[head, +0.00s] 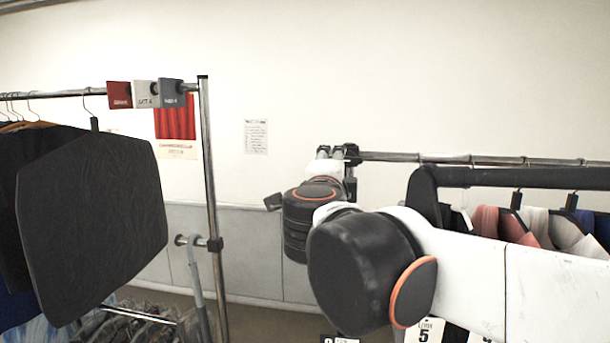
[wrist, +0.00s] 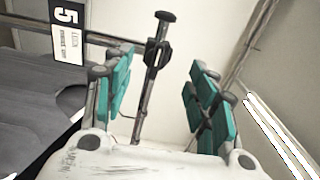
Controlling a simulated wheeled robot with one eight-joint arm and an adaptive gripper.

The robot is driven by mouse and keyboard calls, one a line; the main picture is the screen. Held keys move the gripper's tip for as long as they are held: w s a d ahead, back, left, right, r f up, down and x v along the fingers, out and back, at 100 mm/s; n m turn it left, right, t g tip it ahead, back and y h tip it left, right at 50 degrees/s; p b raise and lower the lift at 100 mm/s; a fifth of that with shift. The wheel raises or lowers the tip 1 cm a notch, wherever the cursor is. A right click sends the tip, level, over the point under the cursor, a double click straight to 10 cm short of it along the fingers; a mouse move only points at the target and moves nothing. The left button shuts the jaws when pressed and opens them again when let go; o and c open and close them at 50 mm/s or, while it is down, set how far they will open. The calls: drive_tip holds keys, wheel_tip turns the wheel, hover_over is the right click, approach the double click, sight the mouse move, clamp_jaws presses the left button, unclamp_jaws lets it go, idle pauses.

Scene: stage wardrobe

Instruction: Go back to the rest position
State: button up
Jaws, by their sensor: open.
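My gripper (wrist: 163,78) shows in the wrist view with its two teal-padded fingers spread apart and nothing between them. Beyond the fingers is a dark metal post (wrist: 150,85) with a clamp and a knob on top. In the head view my white and black arm reaches in from the right edge, in front of the right clothes rail (head: 440,159). My gripper's fingers cannot be made out in the head view.
A left rack with an upright post (head: 212,200) carries a dark panel-like garment (head: 92,220) and coloured tags (head: 146,94). Garments (head: 530,222) hang from the right rail behind my arm. A number 5 tag (wrist: 67,32) shows at the wrist view's upper left.

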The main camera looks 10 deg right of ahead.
drive_tip(key=s+a+f+n+g+y+b, duration=0.1)
drive_tip(key=s+a+f+n+y+b, duration=0.2)
drive_tip(key=f+n+b, duration=0.55)
drive_tip(key=s+a+f+n+y+b, duration=0.1)
drive_tip(key=s+f+n+y+b, duration=0.3)
drive_tip(key=f, duration=0.8)
drive_tip(key=s+a+f+n+g+y+b, duration=0.15)
drive_tip(key=f+n+y+b, duration=0.3)
drive_tip(key=f+b, duration=0.45)
drive_tip(key=s+d+f+n+g+h+b, duration=0.1)
drive_tip(key=s+d+f+b, duration=0.3)
drive_tip(key=f, duration=0.7)
drive_tip(key=s+d+f+n+g+h+b, duration=0.2)
drive_tip(key=s+f, duration=0.4)
drive_tip(key=f, duration=0.6)
drive_tip(key=s+d+f+n+g+h+b, duration=0.1)
drive_tip(key=s+d+f+g+h+b, duration=0.2)
drive_tip(key=f, duration=0.8)
drive_tip(key=s+d+g+b, duration=0.1)
drive_tip(key=s+d+b, duration=0.1)
drive_tip(key=shift+d+f+g+b, duration=0.3)
drive_tip(key=shift+d+f+g, duration=0.05)
drive_tip(key=shift+d+f, duration=0.05)
